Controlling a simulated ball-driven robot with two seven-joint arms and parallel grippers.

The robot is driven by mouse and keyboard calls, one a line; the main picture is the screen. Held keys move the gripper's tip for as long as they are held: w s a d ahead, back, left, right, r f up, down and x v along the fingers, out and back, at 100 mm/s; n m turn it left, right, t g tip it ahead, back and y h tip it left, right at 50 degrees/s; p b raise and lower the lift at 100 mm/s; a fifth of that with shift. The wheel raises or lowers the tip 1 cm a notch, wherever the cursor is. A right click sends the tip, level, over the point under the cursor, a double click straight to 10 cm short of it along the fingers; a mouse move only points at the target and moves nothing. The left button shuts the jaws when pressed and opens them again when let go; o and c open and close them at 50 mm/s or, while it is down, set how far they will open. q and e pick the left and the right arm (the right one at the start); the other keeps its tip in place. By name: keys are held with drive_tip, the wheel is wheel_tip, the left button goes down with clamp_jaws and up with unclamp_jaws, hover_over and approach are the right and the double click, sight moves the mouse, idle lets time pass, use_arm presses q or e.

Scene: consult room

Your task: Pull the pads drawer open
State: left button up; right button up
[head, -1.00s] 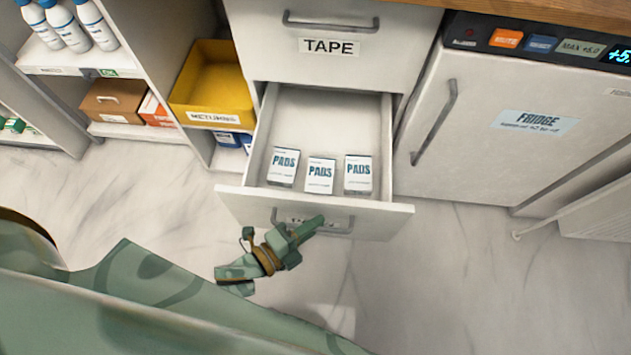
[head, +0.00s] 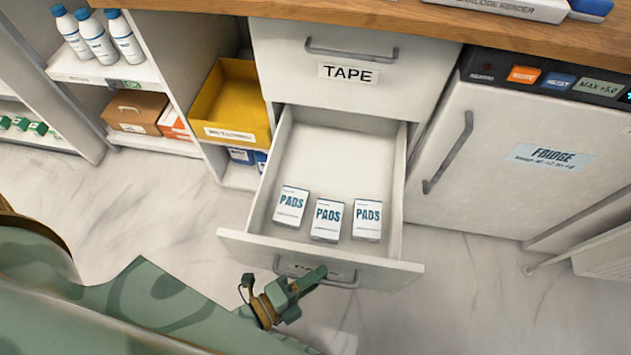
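The pads drawer (head: 390,268) stands well open below the drawer labelled TAPE (head: 346,74). Three white PADS boxes (head: 327,219) stand in it near its front, and its bare floor shows behind them. The drawer's bar handle (head: 340,284) is on its front panel, and the label there is mostly covered. My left gripper (head: 309,281) is at the handle, its fingers overlapping the bar. It looks shut on the handle, though the far finger is hidden. My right gripper is not in view.
A fridge (head: 500,190) with its own handle is to the right of the drawer. A yellow bin (head: 232,100) and shelves with bottles (head: 98,38) are to the left. A wooden counter (head: 400,14) runs above. Pale floor (head: 470,300) is clear in front of the fridge.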

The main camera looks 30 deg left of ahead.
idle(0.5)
